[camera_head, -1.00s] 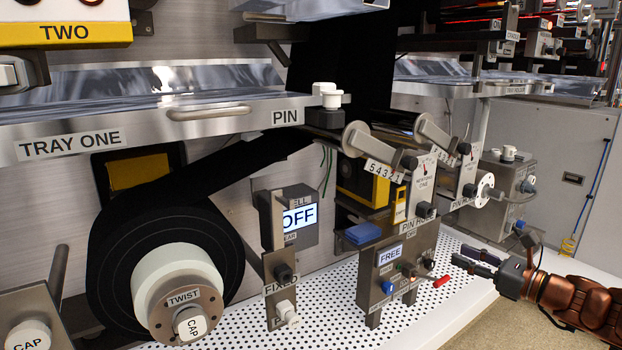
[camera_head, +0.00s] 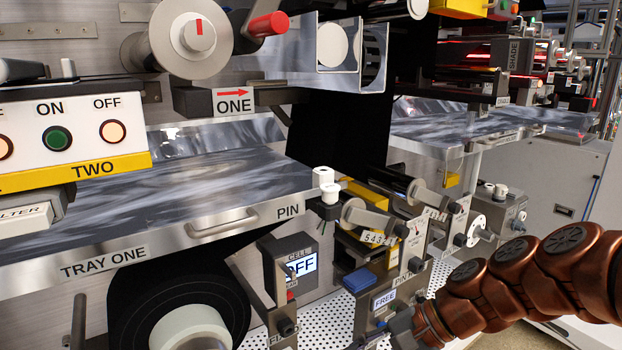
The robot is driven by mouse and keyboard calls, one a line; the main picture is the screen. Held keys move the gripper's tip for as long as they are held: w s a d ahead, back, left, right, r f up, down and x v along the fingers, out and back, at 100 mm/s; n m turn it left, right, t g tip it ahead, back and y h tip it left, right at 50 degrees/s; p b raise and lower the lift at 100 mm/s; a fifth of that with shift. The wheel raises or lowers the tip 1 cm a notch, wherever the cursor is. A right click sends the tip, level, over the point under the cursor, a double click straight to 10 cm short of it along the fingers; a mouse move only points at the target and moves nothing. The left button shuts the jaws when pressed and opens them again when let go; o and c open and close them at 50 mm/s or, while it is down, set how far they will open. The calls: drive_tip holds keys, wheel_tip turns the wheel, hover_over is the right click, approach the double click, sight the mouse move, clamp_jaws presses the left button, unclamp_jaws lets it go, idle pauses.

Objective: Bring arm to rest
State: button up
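My copper arm reaches in from the right edge and slants down to the lower middle of the head view. My gripper (camera_head: 388,332) is at the bottom edge, in front of the control box with the FREE display (camera_head: 384,299). Its fingers are small and partly cut off by the frame, so I cannot tell whether they are open or shut. I see nothing clearly held. I cannot tell whether it touches the box.
Tray one (camera_head: 215,205) juts out at left, with a handle on its front edge. Below it is a large black roll (camera_head: 150,295) with a white core. The cell box (camera_head: 290,265) reads OFF. Rollers (camera_head: 365,215) stand near the middle. Floor shows at lower right.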

drive_tip(key=s+d+r+n+g+h+p, duration=0.1)
drive_tip(key=s+d+r+n+h+p, duration=0.3)
drive_tip(key=s+p, duration=0.4)
drive_tip(key=s+d+r+n+g+h+p, duration=0.1)
drive_tip(key=s+d+r+n+h+p, duration=0.4)
drive_tip(key=s, duration=0.5)
wheel_tip(320, 180, up, 3)
drive_tip(key=d+p, duration=0.1)
drive_tip(key=p, duration=0.2)
drive_tip(key=shift+s+f+g+h, duration=0.2)
drive_tip(key=shift+s+g+h, duration=0.1)
